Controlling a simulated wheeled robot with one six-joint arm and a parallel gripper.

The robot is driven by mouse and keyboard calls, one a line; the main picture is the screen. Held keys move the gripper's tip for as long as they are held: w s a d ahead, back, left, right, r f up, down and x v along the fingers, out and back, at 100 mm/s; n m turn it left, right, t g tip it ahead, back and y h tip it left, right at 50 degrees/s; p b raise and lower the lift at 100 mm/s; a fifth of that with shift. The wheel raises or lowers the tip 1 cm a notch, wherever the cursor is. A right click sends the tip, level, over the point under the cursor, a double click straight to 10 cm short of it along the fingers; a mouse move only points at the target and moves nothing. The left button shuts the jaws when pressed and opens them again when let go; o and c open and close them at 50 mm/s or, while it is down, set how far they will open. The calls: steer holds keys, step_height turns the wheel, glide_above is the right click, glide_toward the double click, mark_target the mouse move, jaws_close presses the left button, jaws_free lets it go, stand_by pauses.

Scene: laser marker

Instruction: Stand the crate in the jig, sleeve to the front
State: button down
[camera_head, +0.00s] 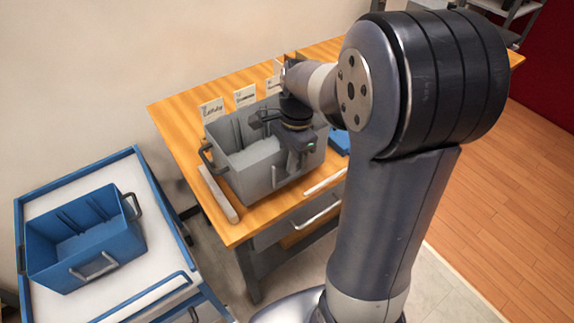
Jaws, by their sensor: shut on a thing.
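A grey open crate (247,170) is over the near part of the wooden table, with a dark handle (207,158) on its left end. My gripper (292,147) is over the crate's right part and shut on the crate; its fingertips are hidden. Pale bars lie on the table, one left of the crate (218,195) and one at its front right (325,181); they look like parts of the jig. I cannot tell whether the crate rests on the table or is slightly above it. No sleeve is clearly visible on the grey crate.
A blue crate (117,243) stands on a blue trolley with a white top (45,198), left of the table (172,110). Small label cards (212,109) stand behind the grey crate. A blue item (340,142) lies to its right, partly hidden by my arm.

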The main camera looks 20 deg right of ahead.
steer(key=shift+f, duration=1.65)
steer(key=c, duration=1.4)
jaws_free()
steer(key=shift+o, duration=0.2)
step_height(320, 180, up, 12)
steer(key=d, duration=0.1)
steer(key=shift+w+d, duration=0.25)
steer(key=shift+d, duration=0.1)
